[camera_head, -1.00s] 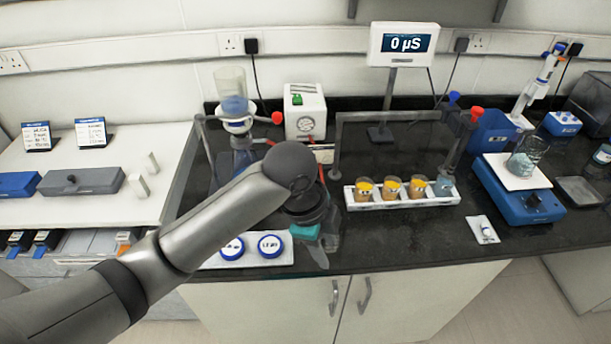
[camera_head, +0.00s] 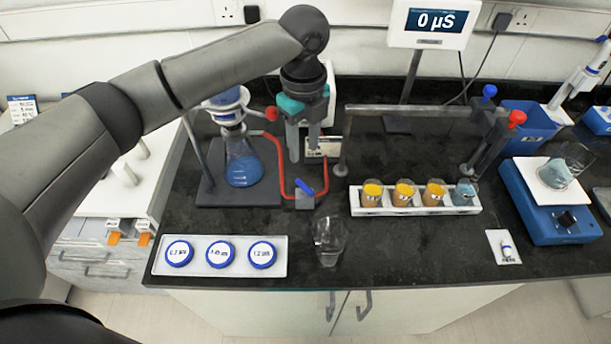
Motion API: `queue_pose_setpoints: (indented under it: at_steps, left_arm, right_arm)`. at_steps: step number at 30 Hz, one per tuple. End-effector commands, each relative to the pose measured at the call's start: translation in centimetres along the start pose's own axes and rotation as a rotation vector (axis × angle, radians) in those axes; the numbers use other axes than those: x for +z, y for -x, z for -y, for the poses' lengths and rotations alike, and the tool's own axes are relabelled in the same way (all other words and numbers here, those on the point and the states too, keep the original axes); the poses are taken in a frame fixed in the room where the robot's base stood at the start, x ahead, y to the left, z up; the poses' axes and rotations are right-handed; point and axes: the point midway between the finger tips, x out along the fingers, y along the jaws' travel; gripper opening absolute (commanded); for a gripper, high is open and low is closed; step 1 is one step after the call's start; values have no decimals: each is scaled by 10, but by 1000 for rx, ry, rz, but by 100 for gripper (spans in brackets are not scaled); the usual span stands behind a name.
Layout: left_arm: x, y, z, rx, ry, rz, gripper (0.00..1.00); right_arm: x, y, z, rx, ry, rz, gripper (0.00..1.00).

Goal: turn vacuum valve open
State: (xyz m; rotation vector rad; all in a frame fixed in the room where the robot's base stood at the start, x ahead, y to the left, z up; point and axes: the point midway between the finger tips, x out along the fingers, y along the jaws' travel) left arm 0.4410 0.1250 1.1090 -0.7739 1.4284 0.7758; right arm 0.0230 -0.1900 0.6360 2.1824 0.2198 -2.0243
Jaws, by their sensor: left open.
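The vacuum valve (camera_head: 305,190) is a small grey block with a blue lever, on the red tubing (camera_head: 276,160) on the black bench. The lever slants across the block. The tubing runs from the blue-filled flask (camera_head: 243,163) at left. My left gripper (camera_head: 304,152) points down with its two grey fingers apart. It is empty, a little above and behind the valve in the picture, and apart from the lever. The white vacuum pump (camera_head: 328,92) is mostly hidden behind my gripper. My right gripper is not in view.
A clear beaker (camera_head: 329,242) stands in front of the valve. A white tray with several blue-rimmed discs (camera_head: 220,256) lies at front left. A rack of cups (camera_head: 415,208) stands right, under a metal rail (camera_head: 420,110). Bare bench lies between.

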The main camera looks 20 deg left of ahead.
Motion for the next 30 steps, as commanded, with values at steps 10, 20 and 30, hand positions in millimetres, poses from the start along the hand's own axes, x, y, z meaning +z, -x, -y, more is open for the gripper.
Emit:
queue_pose_setpoints:
  at_steps: [10, 20, 30]
  left_arm:
    - [-1, -77, 0, 2, 1, -1, 45]
    - [-1, -113, 0, -2, 0, 0, 45]
    - [-1, -115, 0, -2, 0, 1, 42]
  right_arm:
    - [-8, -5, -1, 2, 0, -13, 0]
    - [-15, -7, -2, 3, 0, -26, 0]
    - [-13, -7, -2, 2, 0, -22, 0]
